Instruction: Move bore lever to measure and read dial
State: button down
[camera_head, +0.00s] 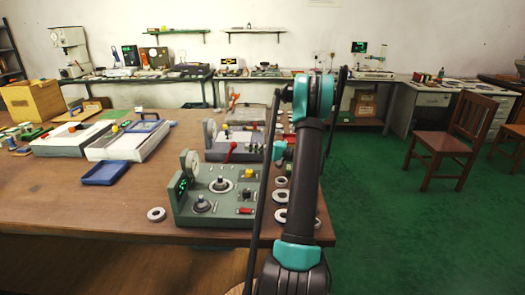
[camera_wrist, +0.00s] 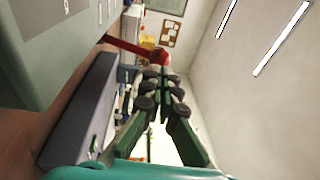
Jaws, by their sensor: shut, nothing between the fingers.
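A grey-green gauge station (camera_head: 215,205) stands near the front right of the wooden table, with a round dial (camera_head: 191,164) and a small green-lit display at its left end. The dial's reading is too small to tell. The arm hides part of the gripper in the head view.
A second grey gauge station (camera_head: 217,154) stands just behind the first. Metal rings (camera_head: 156,214) lie on the table, several beside the station's right end. A blue tray (camera_head: 104,173) and white cases (camera_head: 125,141) are at left. A chair (camera_head: 455,140) stands right on green floor.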

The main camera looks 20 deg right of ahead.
aim_at(235, 143)
jog(key=x, duration=0.3)
jog(key=shift+a+r, duration=0.1)
jog(key=shift+r, duration=0.05)
dwell(0.4)
jog(key=shift+w+a+r+h, duration=0.15)
jog(key=shift+a+r+h, duration=0.05)
jog(key=shift+h, duration=0.1)
jog(key=shift+a+r+g, duration=0.1)
jog(key=shift+a+g, duration=0.05)
jog(key=shift+g, duration=0.15)
jog(key=shift+w+a+r+g+h, duration=0.3)
jog(key=shift+a+r+h, duration=0.15)
jog(key=shift+a+h, duration=0.15)
jog(key=w+a+r+n+g+h, duration=0.1)
jog(key=w+a+g+h, duration=0.2)
jog(key=a+h, duration=0.3)
jog(key=shift+w+a+r, duration=0.4)
jog(key=shift+a, duration=1.15)
